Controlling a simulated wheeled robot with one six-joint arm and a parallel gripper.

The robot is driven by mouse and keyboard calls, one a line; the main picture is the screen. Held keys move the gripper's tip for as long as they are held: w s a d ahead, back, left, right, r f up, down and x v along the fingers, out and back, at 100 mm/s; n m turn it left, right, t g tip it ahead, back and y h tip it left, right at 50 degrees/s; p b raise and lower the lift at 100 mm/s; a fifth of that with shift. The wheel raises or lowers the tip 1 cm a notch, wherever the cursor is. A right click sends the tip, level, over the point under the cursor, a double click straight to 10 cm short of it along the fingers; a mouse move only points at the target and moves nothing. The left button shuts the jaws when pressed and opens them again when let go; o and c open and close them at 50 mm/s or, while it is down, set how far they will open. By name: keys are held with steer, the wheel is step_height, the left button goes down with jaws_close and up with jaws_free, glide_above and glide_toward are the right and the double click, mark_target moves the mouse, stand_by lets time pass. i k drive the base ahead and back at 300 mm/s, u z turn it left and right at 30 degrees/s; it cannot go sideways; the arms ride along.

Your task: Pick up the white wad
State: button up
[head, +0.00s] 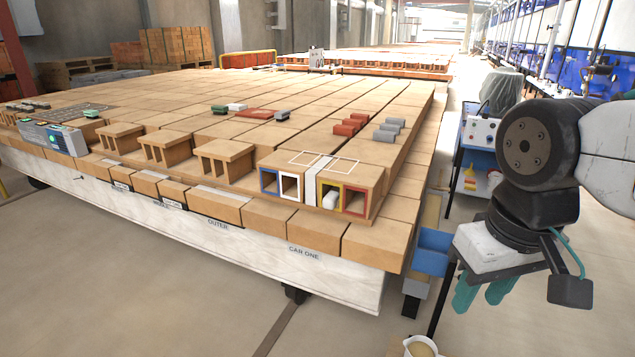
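A small white wad (331,200) sits in the mouth of the yellow-rimmed opening of a hollow brick block at the near right corner of the brick-covered car. Its back part is hidden inside the opening. My gripper (481,302) hangs at the right, off the car's right side, pointing down. Its two teal fingers are apart with nothing seen between them. It is well to the right of the wad and lower in the picture.
Blue, white and red rims (354,201) mark the other openings. Hollow bricks (226,159) stand to the left; red and grey blocks (387,131) lie behind. A blue bin (433,252) and a trolley (480,131) are near my arm.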

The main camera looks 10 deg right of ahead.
mark_target(331, 200)
steer(key=i, duration=0.45)
steer(key=u, duration=1.65)
steer(key=i, duration=2.8)
steer(key=z, duration=4.5)
